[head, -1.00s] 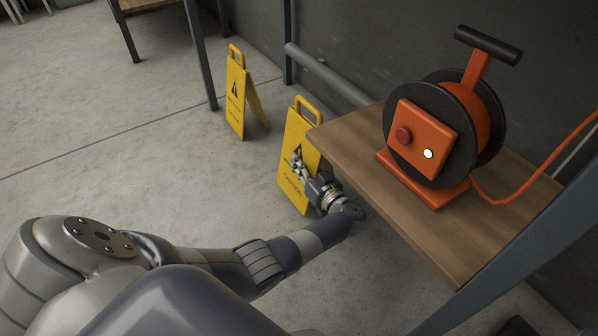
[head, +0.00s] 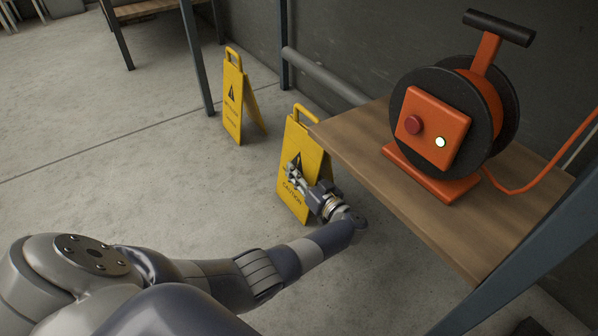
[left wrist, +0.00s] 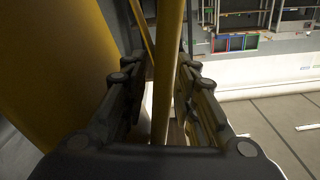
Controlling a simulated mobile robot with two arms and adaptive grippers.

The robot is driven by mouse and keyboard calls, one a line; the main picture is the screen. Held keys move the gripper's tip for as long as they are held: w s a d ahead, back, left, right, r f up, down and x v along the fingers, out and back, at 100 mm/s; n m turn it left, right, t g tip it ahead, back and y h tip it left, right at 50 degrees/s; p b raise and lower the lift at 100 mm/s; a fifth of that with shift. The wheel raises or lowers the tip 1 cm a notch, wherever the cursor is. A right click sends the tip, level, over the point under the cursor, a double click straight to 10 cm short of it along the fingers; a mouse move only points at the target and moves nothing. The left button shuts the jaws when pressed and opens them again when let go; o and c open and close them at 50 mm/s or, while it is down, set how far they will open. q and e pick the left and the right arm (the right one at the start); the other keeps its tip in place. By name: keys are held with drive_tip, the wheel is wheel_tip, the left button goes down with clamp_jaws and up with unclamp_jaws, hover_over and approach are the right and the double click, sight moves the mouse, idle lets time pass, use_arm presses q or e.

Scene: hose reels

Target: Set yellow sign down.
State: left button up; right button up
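The near yellow caution sign (head: 312,160) stands on the concrete floor beside the wooden shelf, which overlaps its right edge. My left gripper (head: 292,176) is at the front of this sign, with my arm reaching in from the lower left. In the left wrist view, the two fingers (left wrist: 163,100) are apart on either side of a narrow yellow strip, with a gap on the left of it. A broad yellow panel (left wrist: 55,60) lies outside the left finger. My right gripper is not in view.
A second yellow sign (head: 234,98) stands open behind and to the left. An orange and black hose reel (head: 430,128) sits on the wooden shelf (head: 400,200) at right. Blue-grey posts (head: 196,60) stand at the back.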

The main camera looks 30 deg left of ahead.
use_arm(q)
drive_tip(key=shift+r, duration=0.1)
drive_tip(key=shift+s+d+r+p, duration=0.1)
drive_tip(key=shift+d+p, duration=0.1)
drive_tip(key=shift+p, duration=0.1)
drive_tip(key=p+v, duration=0.3)
drive_tip(key=v, duration=0.8)
drive_tip(key=shift+d, duration=0.25)
drive_tip(key=shift+s+p, duration=0.1)
drive_tip(key=shift+p, duration=0.2)
